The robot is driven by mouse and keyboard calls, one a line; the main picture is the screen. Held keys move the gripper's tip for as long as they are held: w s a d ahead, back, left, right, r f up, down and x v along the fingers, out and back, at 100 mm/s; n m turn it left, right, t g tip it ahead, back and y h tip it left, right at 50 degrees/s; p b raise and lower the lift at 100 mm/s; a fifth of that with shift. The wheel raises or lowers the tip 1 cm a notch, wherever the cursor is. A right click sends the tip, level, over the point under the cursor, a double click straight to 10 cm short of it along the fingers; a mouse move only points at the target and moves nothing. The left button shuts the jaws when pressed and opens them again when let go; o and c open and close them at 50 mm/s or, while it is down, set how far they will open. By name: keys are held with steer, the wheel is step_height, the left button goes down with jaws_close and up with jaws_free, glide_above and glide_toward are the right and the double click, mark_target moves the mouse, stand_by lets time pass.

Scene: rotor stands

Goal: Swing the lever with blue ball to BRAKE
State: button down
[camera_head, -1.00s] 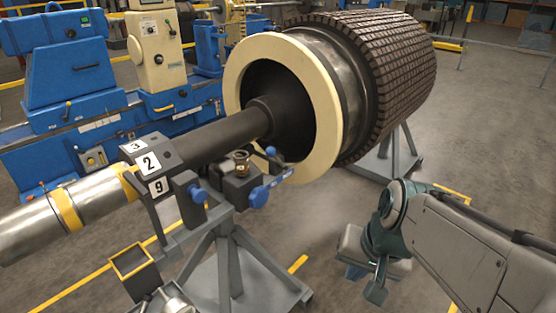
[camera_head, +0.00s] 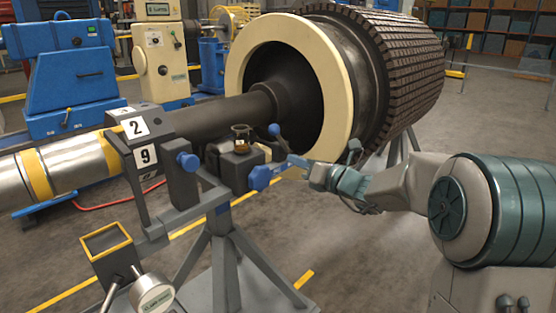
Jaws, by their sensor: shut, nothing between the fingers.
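The lever with the blue ball (camera_head: 274,130) stands on the stand's head, in front of the cream ring of the rotor. Its short stem rises and leans a little left from a blue plate (camera_head: 292,162). I cannot read any BRAKE marking at this size. My gripper (camera_head: 312,178) is just right of the plate's right end, lower and to the right of the ball. It is shut and empty, and appears apart from the ball. Whether its tip touches the plate I cannot tell.
Blue knobs (camera_head: 260,178) and (camera_head: 188,162) stick out from the stand's head. A small glass cup (camera_head: 241,138) stands behind them. The large rotor (camera_head: 390,75) is close behind my gripper. A yellow-rimmed box (camera_head: 106,241) and a round gauge (camera_head: 152,294) are at lower left.

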mark_target(281, 141)
steer(key=shift+w+d+f+m+t, duration=0.15)
steer(key=shift+w+d+m+t, duration=0.2)
steer(key=shift+w+m, duration=0.25)
steer(key=shift+w+d+f+m+t, duration=0.1)
steer(key=shift+w+d+m+t, duration=0.15)
steer(key=shift+w+m+t, duration=0.3)
steer(key=shift+a, duration=0.1)
steer(key=b+x, duration=0.1)
steer(key=x, duration=0.9)
